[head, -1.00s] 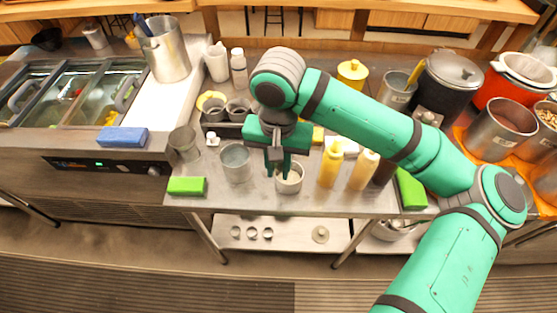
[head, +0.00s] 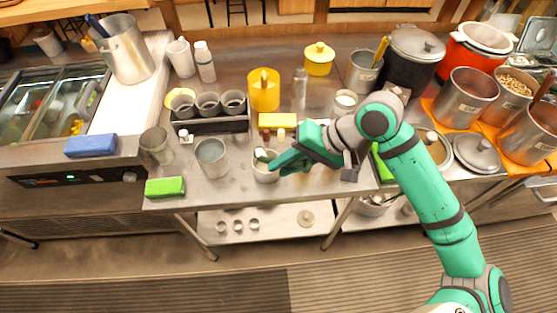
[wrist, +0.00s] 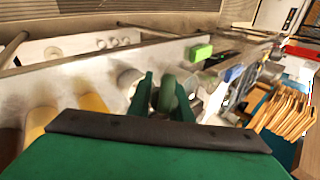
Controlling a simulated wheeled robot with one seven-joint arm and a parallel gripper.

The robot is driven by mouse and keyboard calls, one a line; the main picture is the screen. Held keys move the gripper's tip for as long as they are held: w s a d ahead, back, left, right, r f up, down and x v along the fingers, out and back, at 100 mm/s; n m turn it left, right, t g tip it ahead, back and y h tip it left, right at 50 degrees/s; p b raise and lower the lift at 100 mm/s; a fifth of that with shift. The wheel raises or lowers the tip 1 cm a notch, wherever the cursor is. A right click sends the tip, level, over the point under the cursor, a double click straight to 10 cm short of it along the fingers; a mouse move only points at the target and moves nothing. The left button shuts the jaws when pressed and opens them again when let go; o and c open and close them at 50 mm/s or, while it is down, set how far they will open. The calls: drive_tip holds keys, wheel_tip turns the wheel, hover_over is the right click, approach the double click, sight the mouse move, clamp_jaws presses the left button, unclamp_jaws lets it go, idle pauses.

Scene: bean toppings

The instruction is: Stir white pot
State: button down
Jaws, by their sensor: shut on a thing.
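A small pale grey-white pot (head: 265,174) stands near the front edge of the steel table. Its opening is partly covered by my gripper (head: 272,160), which reaches in low and tilted from the right. In the wrist view, my gripper (wrist: 163,98) is shut on a green rounded thing (wrist: 167,90), which looks like a handle. Its lower end is hidden, so I cannot tell whether it is inside the pot. A round pale rim (wrist: 130,78), likely the same pot, shows just left of the fingers.
A larger metal pot (head: 211,160) stands to the left, with a green sponge (head: 165,187) beyond it. Behind are a rack of grey cups (head: 208,126) and a yellow container (head: 264,98). Large pots (head: 466,96) crowd the right side. The table's front edge is close.

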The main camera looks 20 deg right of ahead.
wheel_tip(320, 180, down, 9)
drive_tip(key=s+d+m+t+y, duration=0.2)
drive_tip(key=s+t+y, duration=0.1)
drive_tip(key=t+y, duration=0.5)
drive_tip(key=shift+r, duration=0.15)
idle(0.8)
drive_tip(key=shift+w, duration=0.15)
idle(0.6)
